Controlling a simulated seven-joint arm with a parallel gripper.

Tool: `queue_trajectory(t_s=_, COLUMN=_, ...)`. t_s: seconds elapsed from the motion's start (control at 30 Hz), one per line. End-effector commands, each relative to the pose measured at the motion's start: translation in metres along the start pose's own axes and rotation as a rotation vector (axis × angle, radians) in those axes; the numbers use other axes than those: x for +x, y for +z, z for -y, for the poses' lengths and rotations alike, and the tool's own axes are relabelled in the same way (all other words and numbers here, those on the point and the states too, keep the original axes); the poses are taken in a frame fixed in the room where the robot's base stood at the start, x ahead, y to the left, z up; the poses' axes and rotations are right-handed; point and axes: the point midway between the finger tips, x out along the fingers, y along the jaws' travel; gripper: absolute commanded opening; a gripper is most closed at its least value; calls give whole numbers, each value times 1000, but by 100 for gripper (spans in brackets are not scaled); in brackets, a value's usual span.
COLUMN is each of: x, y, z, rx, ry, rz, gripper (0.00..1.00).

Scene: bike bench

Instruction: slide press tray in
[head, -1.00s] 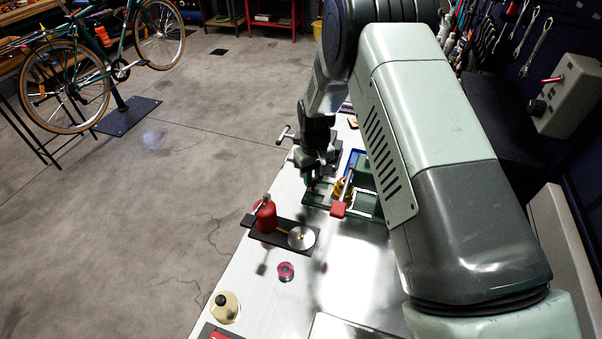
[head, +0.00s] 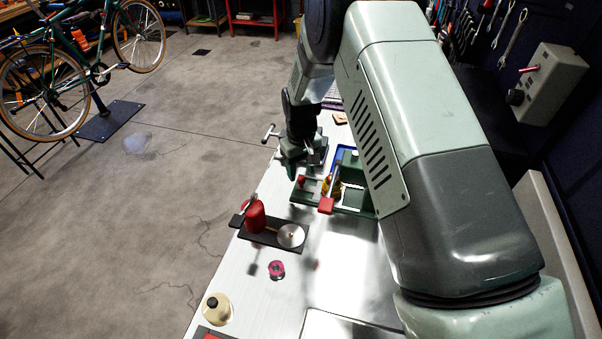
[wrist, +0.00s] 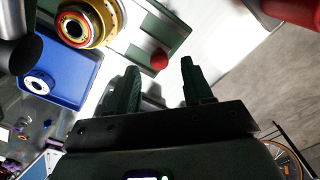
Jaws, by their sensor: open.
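The green press (head: 350,166) stands on the bench, with a red-ended lever (head: 326,205) at its front. Its flat green tray (head: 306,196) lies at the left side and carries a red knob (head: 301,181). The wrist view shows the tray (wrist: 171,32) and the round red knob (wrist: 159,60) too. My gripper (head: 291,170) is open and empty, just left of the knob in the head view. In the wrist view my gripper (wrist: 159,66) has its two fingers apart, with the knob showing between and beyond their tips. I cannot tell any contact.
A yellow-and-red ringed part (wrist: 90,22) stands by the press. A blue tray (wrist: 62,75) holds a white ring. A pink roll (head: 277,268) lies on clear bench.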

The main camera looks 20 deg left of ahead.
Motion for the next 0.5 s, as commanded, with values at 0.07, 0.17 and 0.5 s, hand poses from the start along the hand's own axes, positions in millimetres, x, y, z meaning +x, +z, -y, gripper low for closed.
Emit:
queue_trajectory(t_s=0.07, x=-19, y=-1, z=-1, rx=0, ry=1, rz=-5, gripper=51)
queue_trajectory(t_s=0.17, x=-40, y=-1, z=-1, rx=0, ry=2, rz=-5, gripper=51)
queue_trajectory(t_s=0.5, x=-82, y=0, z=0, rx=0, ry=0, rz=-1, gripper=51)
